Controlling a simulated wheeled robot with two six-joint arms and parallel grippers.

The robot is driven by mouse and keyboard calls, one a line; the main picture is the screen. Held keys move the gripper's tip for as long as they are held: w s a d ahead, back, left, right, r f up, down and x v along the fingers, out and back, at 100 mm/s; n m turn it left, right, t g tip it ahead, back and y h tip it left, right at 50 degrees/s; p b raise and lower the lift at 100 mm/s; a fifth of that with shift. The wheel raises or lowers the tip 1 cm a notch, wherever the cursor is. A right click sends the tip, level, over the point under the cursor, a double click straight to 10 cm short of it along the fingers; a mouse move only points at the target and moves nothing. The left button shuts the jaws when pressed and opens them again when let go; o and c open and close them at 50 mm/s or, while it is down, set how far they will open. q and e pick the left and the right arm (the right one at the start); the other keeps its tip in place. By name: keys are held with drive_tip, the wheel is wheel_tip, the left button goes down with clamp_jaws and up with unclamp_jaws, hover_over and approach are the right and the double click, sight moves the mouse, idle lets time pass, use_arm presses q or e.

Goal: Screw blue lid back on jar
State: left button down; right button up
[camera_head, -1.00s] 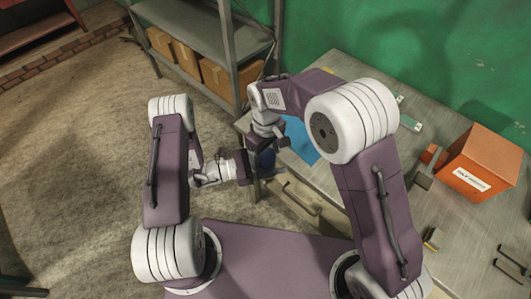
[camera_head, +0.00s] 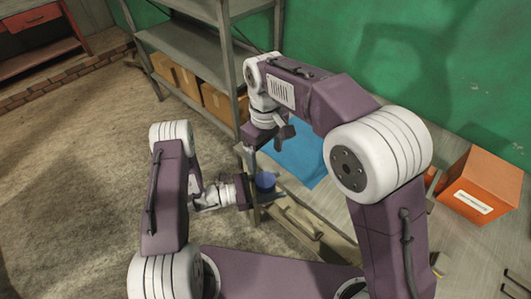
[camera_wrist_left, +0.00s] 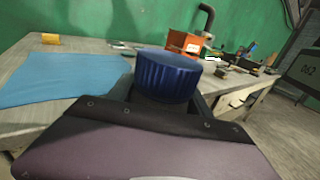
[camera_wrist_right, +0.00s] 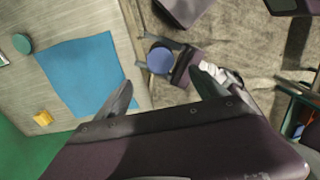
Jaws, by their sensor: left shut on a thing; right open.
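The ribbed blue lid (camera_head: 265,181) shows upright in the left wrist view (camera_wrist_left: 166,76) and from above in the right wrist view (camera_wrist_right: 160,60). It sits at my left gripper (camera_head: 256,188), whose dark fingers pass on both sides of it, just lower. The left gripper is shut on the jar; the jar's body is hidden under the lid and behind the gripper. How tightly the lid sits I cannot tell. My right gripper (camera_head: 270,144) is open and empty above the lid, apart from it. Its spread fingers also show in the right wrist view (camera_wrist_right: 164,92).
A metal workbench (camera_head: 330,215) bears a blue mat (camera_head: 300,158) and an orange box (camera_head: 482,186). A grey shelf (camera_head: 190,45) with cardboard boxes stands at the back. The jar is held off the bench's near corner, over open floor.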

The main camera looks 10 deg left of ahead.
idle(0.5)
drive_tip(key=f, duration=0.1)
drive_tip(key=w+a+f+m, duration=0.1)
drive_tip(key=shift+f+t+y, duration=0.3)
drive_tip(key=shift+t, duration=0.1)
drive_tip(key=s+d+f+m, duration=0.2)
drive_tip(key=s+d+m, duration=0.1)
drive_tip(key=d, duration=0.5)
drive_tip(key=s+d+f+m, duration=0.3)
drive_tip(key=s+d, duration=0.1)
drive_tip(key=d, duration=0.5)
drive_tip(key=s+d+f+m, duration=0.2)
drive_tip(key=s+d+m, duration=0.2)
drive_tip(key=d, duration=0.4)
drive_tip(key=shift+d+f, duration=0.35)
drive_tip(key=shift+f, duration=0.05)
